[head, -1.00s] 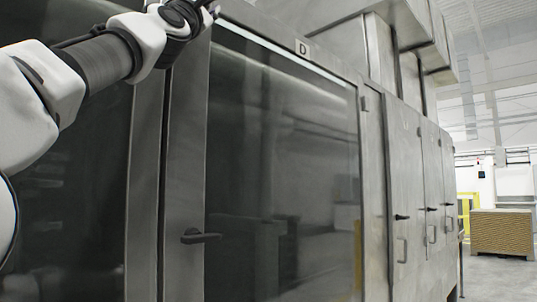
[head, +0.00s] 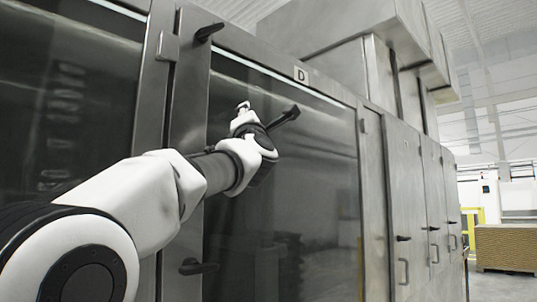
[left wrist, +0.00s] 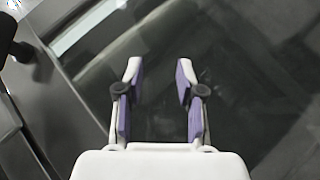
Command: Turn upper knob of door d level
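Door D (head: 285,190) is a dark glass door in a steel frame, with a "D" label (head: 300,75) above it. Its upper knob (head: 209,32) is a black lever at the top left of the frame, tilted up toward the right. The lower knob (head: 198,267) is a similar black lever and looks about level. My left gripper (head: 243,106) is in front of the glass, below and right of the upper knob, apart from it. In the left wrist view its fingers (left wrist: 158,68) are spread with nothing between them. A dark knob-like part (left wrist: 8,38) shows at that view's left edge. My right gripper is out of view.
A steel hinge (head: 168,46) sits left of the upper knob on the neighbouring panel. More steel doors with black levers (head: 403,239) run off to the right. A stack of boards (head: 506,248) stands on the floor far right.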

